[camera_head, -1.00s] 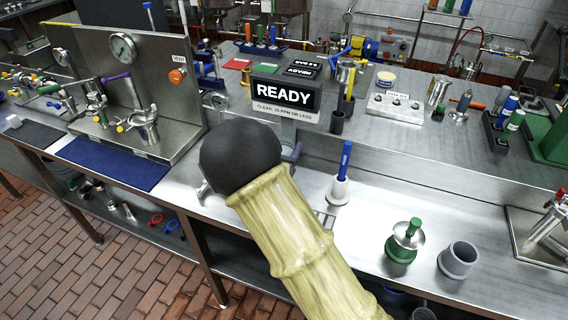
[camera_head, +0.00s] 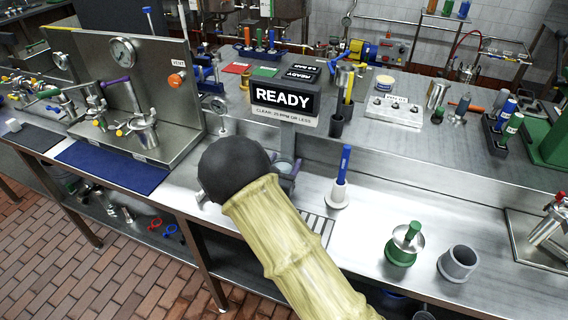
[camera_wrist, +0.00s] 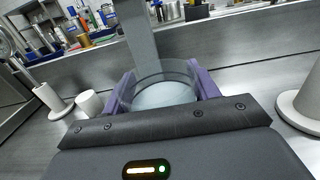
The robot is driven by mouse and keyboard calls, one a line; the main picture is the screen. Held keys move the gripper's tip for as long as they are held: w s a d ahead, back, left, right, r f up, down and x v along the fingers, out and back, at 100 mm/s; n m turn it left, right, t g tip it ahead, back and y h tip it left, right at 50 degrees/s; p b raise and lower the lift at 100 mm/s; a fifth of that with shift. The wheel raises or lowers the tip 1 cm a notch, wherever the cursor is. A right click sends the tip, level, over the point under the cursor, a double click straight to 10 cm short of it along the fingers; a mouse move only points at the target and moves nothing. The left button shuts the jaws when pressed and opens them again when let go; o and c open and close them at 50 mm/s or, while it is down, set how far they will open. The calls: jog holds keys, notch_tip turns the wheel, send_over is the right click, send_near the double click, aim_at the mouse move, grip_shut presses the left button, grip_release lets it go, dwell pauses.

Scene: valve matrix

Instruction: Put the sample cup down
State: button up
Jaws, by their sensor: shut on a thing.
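The sample cup (camera_wrist: 164,92) is a clear, round, glass-like cup in the wrist view. It sits between the two purple fingers of my gripper (camera_wrist: 163,88), which are shut on it. The cup stands close to a grey upright post (camera_wrist: 137,38). I cannot tell whether its base touches the steel counter. In the head view my dark wrist hides most of the gripper and the cup; a purple finger part (camera_head: 296,168) shows just right of it, below the READY sign (camera_head: 284,99).
A white holder with a blue handle (camera_head: 341,180) stands right of my gripper. A slotted grate (camera_head: 318,224) lies in front. A green-based item (camera_head: 403,245) and a grey cup (camera_head: 458,262) stand farther right. A blue mat (camera_head: 112,167) lies left.

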jog(key=shift+f, duration=0.15)
jog(key=o, duration=1.2)
jog(key=shift+s, duration=0.1)
jog(key=b+v, duration=0.1)
jog(key=v, duration=1.1)
